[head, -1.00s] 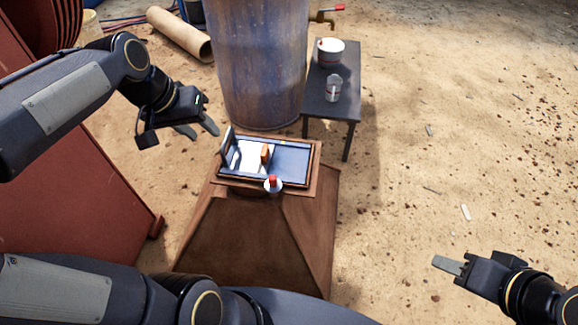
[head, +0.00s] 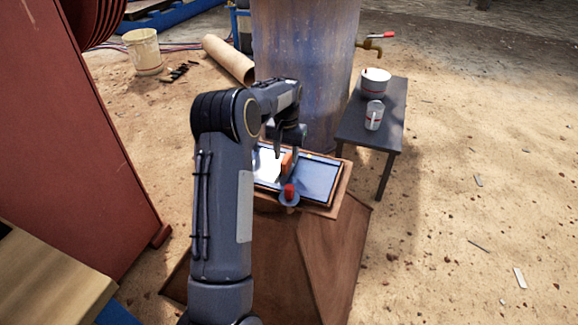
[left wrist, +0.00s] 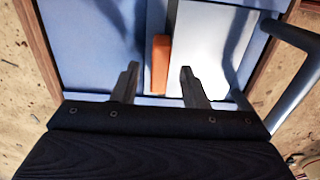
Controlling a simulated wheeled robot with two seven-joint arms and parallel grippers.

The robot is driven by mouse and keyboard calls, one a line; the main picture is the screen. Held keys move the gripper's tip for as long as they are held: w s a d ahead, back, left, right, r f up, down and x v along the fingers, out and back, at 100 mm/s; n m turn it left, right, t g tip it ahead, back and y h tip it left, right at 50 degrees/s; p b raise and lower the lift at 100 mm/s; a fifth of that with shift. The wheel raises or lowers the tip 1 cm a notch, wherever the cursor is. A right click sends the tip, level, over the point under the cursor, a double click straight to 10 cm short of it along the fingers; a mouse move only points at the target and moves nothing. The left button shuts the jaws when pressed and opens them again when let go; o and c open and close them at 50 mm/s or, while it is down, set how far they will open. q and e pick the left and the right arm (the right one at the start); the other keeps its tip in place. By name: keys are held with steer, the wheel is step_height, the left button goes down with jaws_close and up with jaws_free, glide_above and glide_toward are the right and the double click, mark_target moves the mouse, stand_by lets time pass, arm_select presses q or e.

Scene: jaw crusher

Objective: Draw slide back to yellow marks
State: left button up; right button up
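The slide's orange handle (head: 287,162) stands up from the flat framed bed on the brown pedestal. In the left wrist view the handle (left wrist: 161,65) sits where a blue panel (left wrist: 95,45) meets a pale panel (left wrist: 208,50). I cannot tell how far the slide plate extends. My left gripper (head: 286,149) is over the bed at the handle. In the left wrist view its fingers (left wrist: 158,82) are open, one on each side of the handle, with gaps showing. I cannot clearly make out the yellow marks. My right gripper is out of view.
A red knob (head: 290,190) on a round base sits at the bed's front edge. A blue barrel (head: 305,60) stands behind. A dark bench (head: 365,130) with a white pot (head: 375,82) and a mug (head: 374,116) is right. Red machinery (head: 70,130) stands left.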

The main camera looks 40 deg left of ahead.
mark_target(286, 158)
arm_select(q)
steer(key=shift+f+b, duration=0.4)
steer(key=shift+f, duration=1.25)
steer(key=shift+c, duration=0.3)
jaws_close()
